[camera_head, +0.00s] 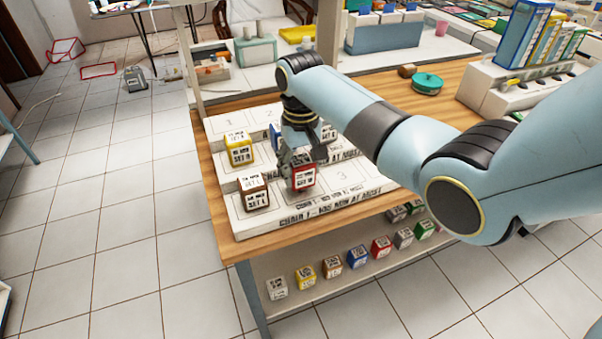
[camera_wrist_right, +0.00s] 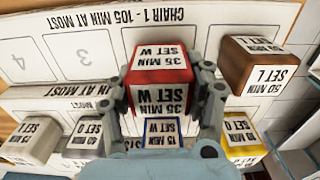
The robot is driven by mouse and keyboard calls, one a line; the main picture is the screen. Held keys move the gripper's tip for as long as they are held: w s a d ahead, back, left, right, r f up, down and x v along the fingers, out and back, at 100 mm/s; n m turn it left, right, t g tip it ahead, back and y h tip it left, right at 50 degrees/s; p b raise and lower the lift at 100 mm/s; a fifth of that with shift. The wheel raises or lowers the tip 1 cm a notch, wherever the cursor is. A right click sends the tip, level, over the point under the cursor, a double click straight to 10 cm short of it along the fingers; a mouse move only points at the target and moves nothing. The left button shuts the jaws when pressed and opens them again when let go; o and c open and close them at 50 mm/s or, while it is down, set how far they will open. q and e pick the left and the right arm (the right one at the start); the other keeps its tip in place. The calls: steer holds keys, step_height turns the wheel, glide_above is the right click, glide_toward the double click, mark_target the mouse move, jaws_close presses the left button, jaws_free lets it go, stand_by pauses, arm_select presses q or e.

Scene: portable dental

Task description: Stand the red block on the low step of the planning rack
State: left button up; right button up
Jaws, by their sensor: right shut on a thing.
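The red block (camera_head: 303,178), labelled 35 MIN SET W, is held in my right gripper (camera_head: 303,160). The wrist view shows the fingers (camera_wrist_right: 163,88) closed on both sides of the red block (camera_wrist_right: 160,65). The block is upright over the second place of the low step of the white planning rack (camera_head: 345,185). I cannot tell whether its underside touches the step. A brown block (camera_head: 254,194) stands in the first place of that step, a small gap away. Place 3 beside it is bare. My left gripper is not in view.
Several coloured blocks, such as a white one (camera_head: 277,288), line the shelf below. A green round container (camera_head: 427,83) sits further back.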

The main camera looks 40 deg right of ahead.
mark_target(301, 159)
steer(key=shift+f, duration=1)
steer(key=shift+f, duration=0.15)
steer(key=o, duration=1.2)
step_height(301, 159, up, 12)
steer(key=shift+r+p, duration=0.15)
steer(key=shift+p, duration=0.15)
